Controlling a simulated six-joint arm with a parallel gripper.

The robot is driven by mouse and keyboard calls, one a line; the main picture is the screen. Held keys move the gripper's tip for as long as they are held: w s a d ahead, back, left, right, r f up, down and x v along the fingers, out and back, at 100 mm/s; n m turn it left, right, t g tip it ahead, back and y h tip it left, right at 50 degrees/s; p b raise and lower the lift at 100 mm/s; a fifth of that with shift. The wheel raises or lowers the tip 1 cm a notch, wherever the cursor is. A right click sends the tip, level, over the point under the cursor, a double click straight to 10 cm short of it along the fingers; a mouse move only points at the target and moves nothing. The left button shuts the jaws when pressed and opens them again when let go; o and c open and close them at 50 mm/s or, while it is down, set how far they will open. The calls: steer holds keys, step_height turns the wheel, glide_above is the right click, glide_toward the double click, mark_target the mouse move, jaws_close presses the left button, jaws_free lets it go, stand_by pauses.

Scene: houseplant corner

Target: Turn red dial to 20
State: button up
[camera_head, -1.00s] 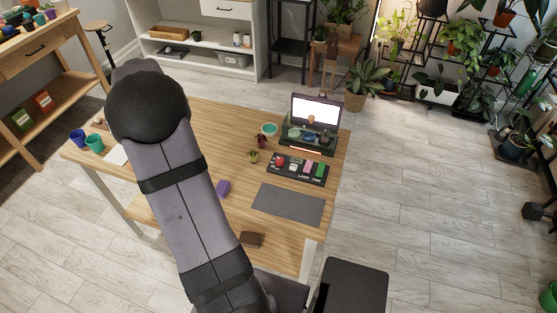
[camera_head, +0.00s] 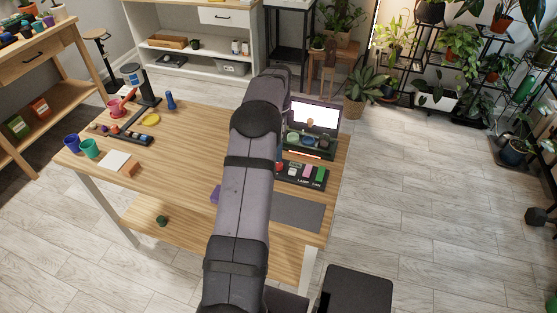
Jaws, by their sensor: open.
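The black control panel (camera_head: 308,185) lies on the wooden table, right of my arm in the head view. It carries several coloured controls and white lettering that reads LAMP and TIME. My arm covers the panel's left end. The red dial is at that end, at the arm's edge and mostly hidden, so its setting cannot be read. My arm reaches from the bottom of the view up across the table. My gripper is hidden behind the arm.
An open case with a lit screen (camera_head: 315,115) stands behind the panel. A grey mat (camera_head: 297,212) lies in front of it. Blue (camera_head: 71,143) and teal cups (camera_head: 89,148) stand at the table's left edge.

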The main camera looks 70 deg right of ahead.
steer(key=shift+f+p, duration=0.9)
steer(key=shift+f, duration=2.4)
steer(key=shift+c, duration=0.4)
steer(key=c, duration=1)
